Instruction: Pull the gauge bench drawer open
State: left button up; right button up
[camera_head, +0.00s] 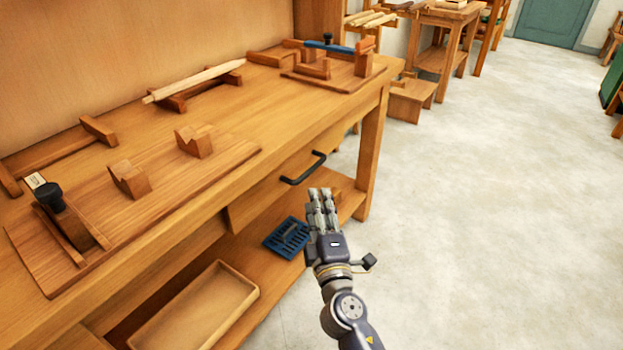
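The gauge bench drawer (262,196) is set under the front edge of the wooden bench top. Its wooden front looks about flush with the bench, and a dark bar handle (303,169) is fixed to it. My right gripper (321,196) is just below and slightly right of the handle in the picture, and looks apart from it. Its fingers point up the picture, close together; whether they are parted or shut is unclear. I see nothing held in it. My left gripper is not in view.
Wooden boards with notched blocks (128,178) and a pale pointed stick (195,80) lie on the bench top. The lower shelf holds a wooden tray (250,294) and a blue slotted item (271,241). The floor (470,200) to the right is clear.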

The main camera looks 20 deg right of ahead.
pick_arm(q)
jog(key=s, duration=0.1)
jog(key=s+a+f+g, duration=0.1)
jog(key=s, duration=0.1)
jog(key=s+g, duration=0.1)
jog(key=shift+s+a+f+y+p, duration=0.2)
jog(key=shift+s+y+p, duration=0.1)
jog(key=shift+p, duration=0.05)
pick_arm(e)
jog(key=w+d+r, duration=0.1)
jog(key=w, duration=0.8)
jog(key=shift+w+d+r, duration=0.15)
jog(key=shift+w, duration=0.1)
grip_shut()
